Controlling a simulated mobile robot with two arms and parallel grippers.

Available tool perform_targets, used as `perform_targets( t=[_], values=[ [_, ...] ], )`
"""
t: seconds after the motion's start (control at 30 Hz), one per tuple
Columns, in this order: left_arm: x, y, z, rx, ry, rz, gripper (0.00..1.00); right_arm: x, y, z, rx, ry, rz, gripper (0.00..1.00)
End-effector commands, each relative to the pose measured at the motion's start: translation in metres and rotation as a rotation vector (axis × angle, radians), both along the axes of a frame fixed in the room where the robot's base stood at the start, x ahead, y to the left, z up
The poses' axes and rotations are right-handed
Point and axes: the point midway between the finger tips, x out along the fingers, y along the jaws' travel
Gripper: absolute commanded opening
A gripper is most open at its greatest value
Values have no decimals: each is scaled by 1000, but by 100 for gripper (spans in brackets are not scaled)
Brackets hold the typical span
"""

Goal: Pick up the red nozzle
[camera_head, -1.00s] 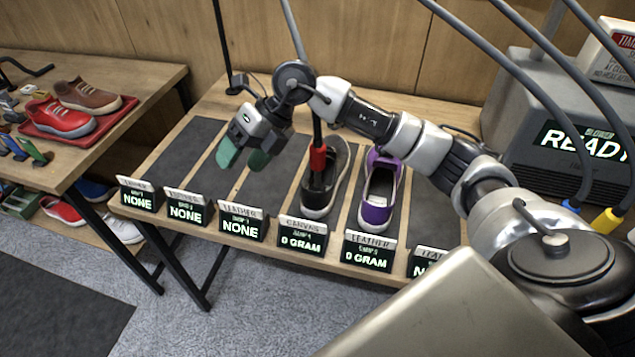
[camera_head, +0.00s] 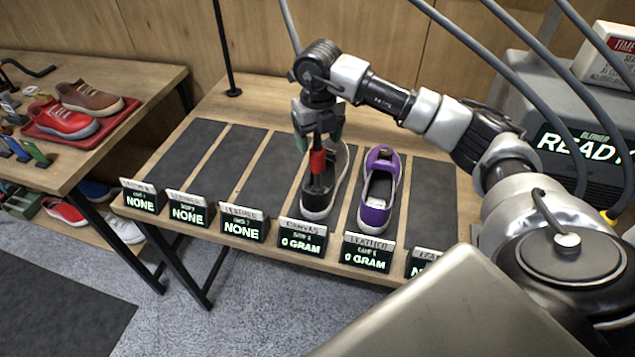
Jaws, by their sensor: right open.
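The red nozzle (camera_head: 317,163) hangs upright over the black and grey canvas shoe (camera_head: 322,204), its dark tip reaching down at the shoe's opening. My right gripper (camera_head: 317,138) points down just above and around the top of the red part. Its green-tipped fingers are apart, one on each side of the nozzle's upper end. Whether they touch it I cannot tell. The hose above the nozzle is mostly hidden behind my gripper and wrist. My left gripper is not in view.
A purple shoe (camera_head: 377,190) stands right of the canvas shoe. Label displays (camera_head: 302,238) line the table's front edge. Dark empty mats (camera_head: 245,165) lie to the left. A grey blower (camera_head: 575,135) stands at the right, with hoses hanging in front. A red tray (camera_head: 105,122) holds shoes at far left.

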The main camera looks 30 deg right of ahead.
Motion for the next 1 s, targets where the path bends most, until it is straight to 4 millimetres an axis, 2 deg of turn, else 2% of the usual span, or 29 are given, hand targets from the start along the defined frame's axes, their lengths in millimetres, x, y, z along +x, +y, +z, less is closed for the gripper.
perform_targets(
  t=[0.1,0.23,0.53,0.9,0.97,1.0],
  values=[
    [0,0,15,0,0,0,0,-4,4,-16,0,6,1,67],
    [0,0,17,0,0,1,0,-3,4,-33,0,3,1,67],
    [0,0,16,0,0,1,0,-3,4,-40,1,0,1,67],
    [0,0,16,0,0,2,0,-2,4,-39,1,0,1,11],
    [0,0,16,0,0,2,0,-2,4,-39,1,0,1,2],
    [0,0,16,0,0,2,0,-2,4,-39,1,0,1,0]
  ],
)
